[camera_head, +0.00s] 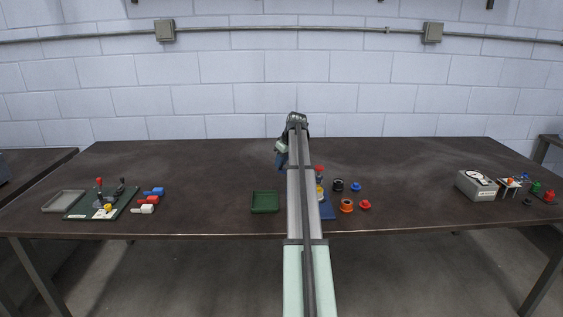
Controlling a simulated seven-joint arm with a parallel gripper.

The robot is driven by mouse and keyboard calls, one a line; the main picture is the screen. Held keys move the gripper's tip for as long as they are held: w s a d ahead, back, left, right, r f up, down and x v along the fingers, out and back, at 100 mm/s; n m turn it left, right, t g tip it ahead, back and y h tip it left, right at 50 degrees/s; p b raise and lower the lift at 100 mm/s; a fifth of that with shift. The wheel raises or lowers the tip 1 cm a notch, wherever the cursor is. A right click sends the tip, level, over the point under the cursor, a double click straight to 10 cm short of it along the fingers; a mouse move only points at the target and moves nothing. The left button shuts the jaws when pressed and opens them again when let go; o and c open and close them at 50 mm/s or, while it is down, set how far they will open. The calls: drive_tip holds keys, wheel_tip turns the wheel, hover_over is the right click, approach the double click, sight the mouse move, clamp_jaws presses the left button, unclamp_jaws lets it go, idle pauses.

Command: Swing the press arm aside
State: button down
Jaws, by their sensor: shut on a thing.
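My gripper (281,165) is small and dark at the end of my arm, just left of the arm's grey link above the table. It is shut on the press arm, but the grip itself is too small and shaded to make out. A press with a blue base (327,210) stands mostly behind my arm link. A red part (319,169) and a yellowish part (319,191) show above the base at the link's right edge. The rest of the press is hidden by my arm.
A green tray (265,209) lies left of my arm. Black, orange, blue and red round parts (346,205) lie right of it. A green board (88,212) with levers and a grey tray stands far left; a grey box (477,186) stands far right. Wide table areas between are clear.

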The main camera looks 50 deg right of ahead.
drive_tip(key=s+d+m+g+h, duration=0.3)
drive_tip(key=d+m, duration=0.5)
drive_tip(key=m, duration=1)
drive_tip(key=shift+s+g+h, duration=0.15)
drive_tip(key=shift+g+h, duration=0.55)
drive_tip(key=shift+g, duration=0.1)
drive_tip(key=shift+d, duration=0.1)
drive_tip(key=c, duration=0.9)
unclamp_jaws()
drive_tip(key=shift+c, duration=0.2)
drive_tip(key=v, duration=1.4)
